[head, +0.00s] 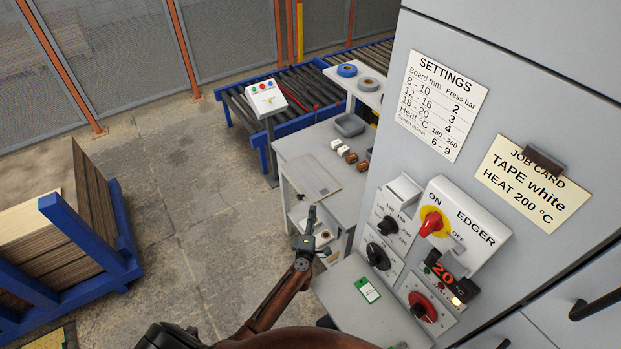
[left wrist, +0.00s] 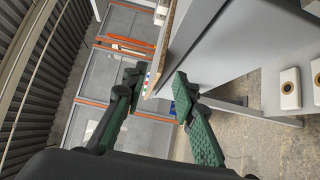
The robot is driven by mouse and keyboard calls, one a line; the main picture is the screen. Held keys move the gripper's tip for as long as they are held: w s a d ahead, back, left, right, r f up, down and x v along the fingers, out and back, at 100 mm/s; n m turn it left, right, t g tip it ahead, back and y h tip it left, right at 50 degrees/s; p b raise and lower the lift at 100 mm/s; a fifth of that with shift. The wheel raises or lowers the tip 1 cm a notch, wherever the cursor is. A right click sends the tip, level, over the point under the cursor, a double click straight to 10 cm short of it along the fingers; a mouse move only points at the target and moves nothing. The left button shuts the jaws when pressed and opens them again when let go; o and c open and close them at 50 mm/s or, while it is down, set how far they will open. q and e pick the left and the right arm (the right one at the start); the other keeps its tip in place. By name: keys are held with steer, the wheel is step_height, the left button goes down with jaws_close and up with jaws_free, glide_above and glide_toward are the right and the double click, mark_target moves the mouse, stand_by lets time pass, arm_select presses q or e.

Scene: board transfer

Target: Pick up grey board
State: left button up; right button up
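The grey board (head: 313,176) lies flat near the front edge of the grey table (head: 285,147) in the head view. My left gripper (head: 311,214) is at that table's front edge, just short of the board. In the left wrist view its green fingers (left wrist: 159,80) stand apart. A thin brown-edged panel (left wrist: 166,45), which looks like the board's edge, reaches toward the gap between them along the table side. I cannot tell if the fingers touch it. My right gripper is not in view.
Small blocks (head: 343,151) and a grey tray (head: 350,125) lie farther back on the table. The edger cabinet (head: 520,130) stands close on the right. A blue rack with stacked boards (head: 98,205) is on the left. Open floor (head: 185,190) lies between.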

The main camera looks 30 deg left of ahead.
arm_select(q)
steer(key=b+x, duration=0.1)
steer(key=x, duration=0.4)
steer(key=shift+w+d, duration=0.15)
steer(key=shift+c, duration=0.2)
jaws_close()
